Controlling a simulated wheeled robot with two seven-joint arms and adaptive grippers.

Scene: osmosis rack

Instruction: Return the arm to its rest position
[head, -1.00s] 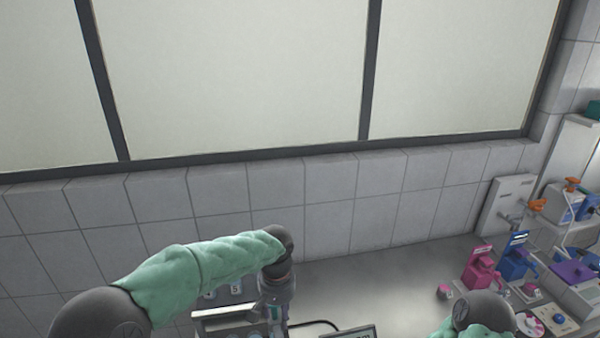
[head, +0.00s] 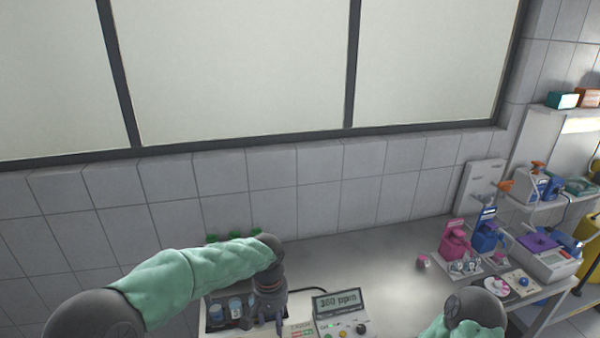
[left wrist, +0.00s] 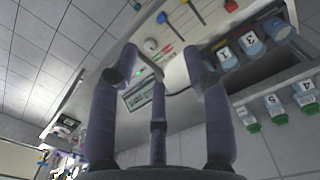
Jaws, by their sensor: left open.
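My left arm (head: 165,287) in its green sleeve reaches in from the left of the head view. Its gripper (head: 268,318) points down over the bench, between the rack of blue cups and the display unit. In the left wrist view the dark fingers of the left gripper (left wrist: 160,70) are spread apart with nothing between them. Part of my right arm (head: 470,315) shows at the bottom right of the head view; its gripper is out of the picture.
A rack with blue cups (head: 235,307) stands beside the left gripper. A meter reading 360 ppm (head: 337,303) is just right of it. Green-capped bottles (left wrist: 279,110) show in the wrist view. A pink stand (head: 455,240) and blue stand (head: 487,235) are at the right. The bench middle is clear.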

